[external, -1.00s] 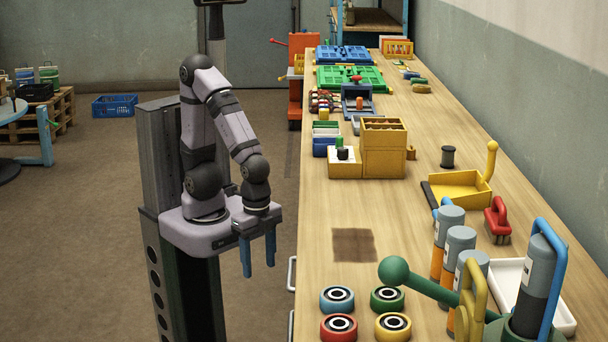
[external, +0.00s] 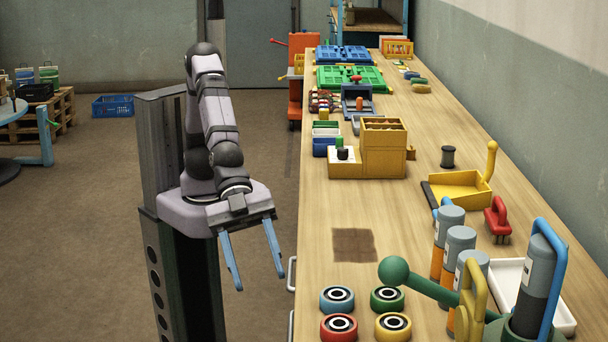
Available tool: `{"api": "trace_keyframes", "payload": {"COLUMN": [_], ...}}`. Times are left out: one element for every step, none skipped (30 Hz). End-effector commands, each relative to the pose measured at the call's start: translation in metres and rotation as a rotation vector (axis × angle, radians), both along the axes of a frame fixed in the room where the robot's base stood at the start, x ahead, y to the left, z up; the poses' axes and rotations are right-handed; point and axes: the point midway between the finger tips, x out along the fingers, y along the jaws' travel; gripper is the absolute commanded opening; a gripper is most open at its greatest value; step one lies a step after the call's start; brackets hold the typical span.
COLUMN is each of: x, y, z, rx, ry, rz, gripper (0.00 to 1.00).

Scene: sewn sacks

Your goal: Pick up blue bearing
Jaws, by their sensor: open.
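My gripper (external: 260,284) has two long blue fingers spread apart and empty. It hangs left of the bench edge, to the left of the blue bearing and apart from it.
A green lever with a ball knob (external: 394,270) reaches over the bench right behind the green bearing. Grey and orange cylinders (external: 457,252) stand to the right. A brown square patch (external: 353,245) lies behind the bearings on otherwise clear bench. A bench handle (external: 292,273) sticks out near my gripper.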

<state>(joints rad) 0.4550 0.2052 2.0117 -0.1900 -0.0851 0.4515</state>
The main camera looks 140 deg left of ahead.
Motion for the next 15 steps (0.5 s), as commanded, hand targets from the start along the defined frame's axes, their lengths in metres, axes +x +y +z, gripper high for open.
{"api": "trace_keyframes", "payload": {"x": [0.014, 0.022, 0.031, 0.037, 0.042, 0.048, 0.052, 0.055, 0.058, 0.06, 0.062, 0.064, 0.065, 0.065, 0.066], "y": [-0.017, -0.025, -0.032, -0.036, -0.038, -0.036, -0.032, -0.027, -0.019, -0.012, -0.005, 0.004, 0.012, 0.019, 0.028], "z": [0.02, 0.033, 0.046, 0.054, 0.058, 0.058, 0.055, 0.051, 0.042, 0.035, 0.029, 0.021, 0.015, 0.01, 0.003], "rx": [-0.038, -0.06, -0.091, -0.111, -0.132, -0.159, -0.179, -0.198, -0.222, -0.238, -0.253, -0.271, -0.283, -0.294, -0.305], "ry": [-0.076, -0.121, -0.171, -0.204, -0.228, -0.249, -0.258, -0.264, -0.268, -0.269, -0.272, -0.279, -0.283, -0.289, -0.299], "rz": [-0.002, 0.0, 0.012, 0.024, 0.04, 0.072, 0.099, 0.13, 0.174, 0.207, 0.24, 0.282, 0.313, 0.343, 0.378], "gripper": [0.53, 0.53, 0.53, 0.53, 0.53, 0.53, 0.53, 0.53, 0.53, 0.53, 0.53, 0.53, 0.53, 0.53, 0.53]}}
